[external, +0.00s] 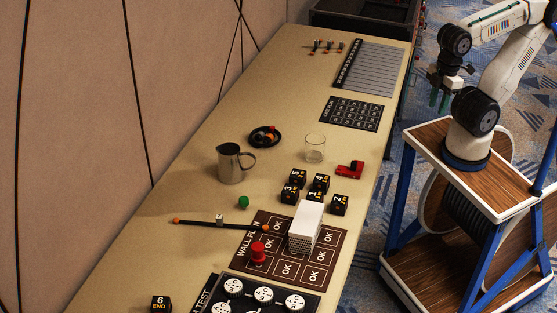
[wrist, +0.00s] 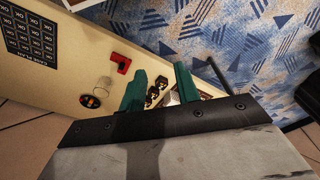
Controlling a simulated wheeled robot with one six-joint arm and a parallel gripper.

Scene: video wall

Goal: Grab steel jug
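The steel jug (external: 231,165) stands upright on the long table in the external view, toward the wall side, with its handle toward the right. I cannot make it out in the wrist view. My gripper (external: 439,98) hangs beyond the table's right edge, well away from the jug. In the wrist view its green fingers (wrist: 160,82) are apart, with nothing held between them.
A drinking glass (external: 315,149), a red object (external: 350,169) and black numbered cubes (external: 290,193) stand right of the jug. A black dish (external: 265,136) lies behind it. A white block (external: 305,228) stands on the wall plan mat (external: 240,265). A stick (external: 205,223) lies in front.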

